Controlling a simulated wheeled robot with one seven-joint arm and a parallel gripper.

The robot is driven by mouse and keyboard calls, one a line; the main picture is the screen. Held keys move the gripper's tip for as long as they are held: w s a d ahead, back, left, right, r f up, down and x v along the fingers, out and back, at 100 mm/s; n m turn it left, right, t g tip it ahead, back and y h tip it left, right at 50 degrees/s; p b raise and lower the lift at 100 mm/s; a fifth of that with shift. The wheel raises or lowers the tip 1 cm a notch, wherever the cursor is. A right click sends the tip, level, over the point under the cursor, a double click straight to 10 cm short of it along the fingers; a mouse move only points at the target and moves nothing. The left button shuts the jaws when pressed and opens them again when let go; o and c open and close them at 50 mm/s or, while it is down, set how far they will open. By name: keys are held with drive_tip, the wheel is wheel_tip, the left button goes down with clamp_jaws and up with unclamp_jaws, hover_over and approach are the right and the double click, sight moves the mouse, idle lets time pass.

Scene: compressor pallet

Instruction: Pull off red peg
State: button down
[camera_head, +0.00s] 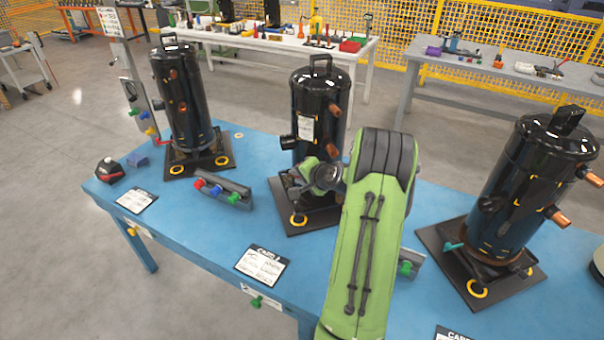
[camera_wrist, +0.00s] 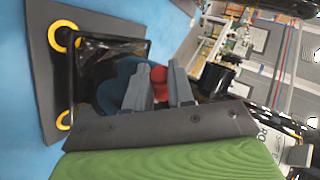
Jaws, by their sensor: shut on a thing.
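The red peg (camera_wrist: 159,74) shows in the wrist view between the two grey fingers of my gripper (camera_wrist: 160,80). My gripper is shut on the peg, with the peg's rounded red end visible between the fingertips. The black middle compressor (camera_head: 318,105) stands upright on its dark base plate (camera_head: 298,224) in the head view. My green arm reaches to the lower part of this compressor, and the fingers and peg are hidden there. Whether the peg still sits in the compressor cannot be told.
Black compressors stand at left (camera_head: 182,100) and right (camera_head: 530,180) on the blue table (camera_head: 205,235). A grey holder (camera_head: 238,188) with red, blue and green pegs lies left of the middle one. Cards lie along the front. My arm partly hides another holder (camera_head: 411,263).

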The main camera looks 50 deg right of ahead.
drive_tip(key=shift+s+a+b, duration=0.25)
drive_tip(key=shift+a+b, duration=0.05)
drive_tip(key=shift+a, duration=0.55)
drive_tip(key=shift+s+a+b, duration=0.25)
drive_tip(key=shift+a+b, duration=0.05)
drive_tip(key=shift+a, duration=0.55)
